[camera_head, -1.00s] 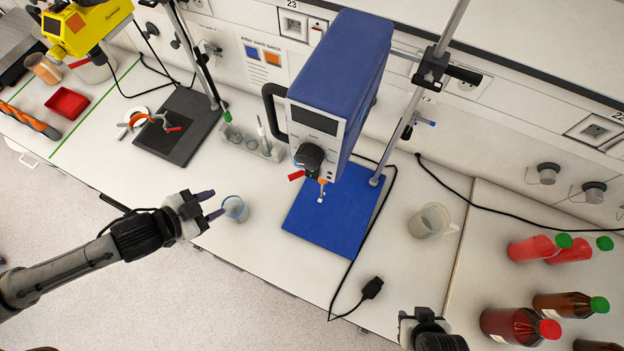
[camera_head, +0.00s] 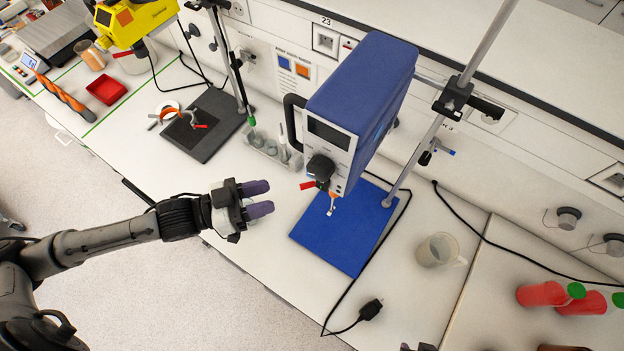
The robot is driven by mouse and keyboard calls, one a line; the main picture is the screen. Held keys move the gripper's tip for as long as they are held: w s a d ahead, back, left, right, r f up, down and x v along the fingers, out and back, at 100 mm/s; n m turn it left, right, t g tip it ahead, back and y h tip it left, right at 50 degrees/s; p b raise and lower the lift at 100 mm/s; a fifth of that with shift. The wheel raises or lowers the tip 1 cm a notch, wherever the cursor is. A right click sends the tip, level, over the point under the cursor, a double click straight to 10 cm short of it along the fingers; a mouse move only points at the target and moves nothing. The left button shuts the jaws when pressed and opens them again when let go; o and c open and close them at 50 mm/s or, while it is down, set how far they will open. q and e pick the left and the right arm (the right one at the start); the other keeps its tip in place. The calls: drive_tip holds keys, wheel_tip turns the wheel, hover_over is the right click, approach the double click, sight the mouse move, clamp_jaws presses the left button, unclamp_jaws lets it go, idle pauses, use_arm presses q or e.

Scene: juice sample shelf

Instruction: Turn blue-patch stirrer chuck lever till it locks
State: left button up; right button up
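The blue stirrer (camera_head: 362,88) hangs on a metal stand above a blue base mat (camera_head: 335,237). A dark round chuck (camera_head: 321,168) is at its lower front, with a short red lever (camera_head: 307,185) sticking out to the left. A thin shaft with an orange part (camera_head: 332,200) hangs below. My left gripper (camera_head: 264,199) is open and empty, left of the red lever and apart from it, its two purple fingers pointing right. Only a dark sliver of my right arm end (camera_head: 418,347) shows at the bottom edge; its fingers are cut off.
A yellow stirrer (camera_head: 135,20) stands at the back left over a black mat (camera_head: 203,130). A vial rack (camera_head: 273,152) stands behind my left gripper. A clear beaker (camera_head: 437,250) and red bottles (camera_head: 541,294) are to the right. A black cable with plug (camera_head: 370,309) crosses the front.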

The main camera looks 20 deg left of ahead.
sight(312, 183)
use_arm(q)
drive_tip(key=p+x, duration=0.2)
drive_tip(key=x, duration=0.6)
drive_tip(key=shift+w+d+r, duration=0.15)
drive_tip(key=shift+w+d, duration=0.1)
drive_tip(key=shift+d, duration=0.1)
drive_tip(key=shift+p+x, duration=0.3)
drive_tip(key=shift+x, duration=0.55)
drive_tip(key=shift+c, duration=0.5)
clamp_jaws()
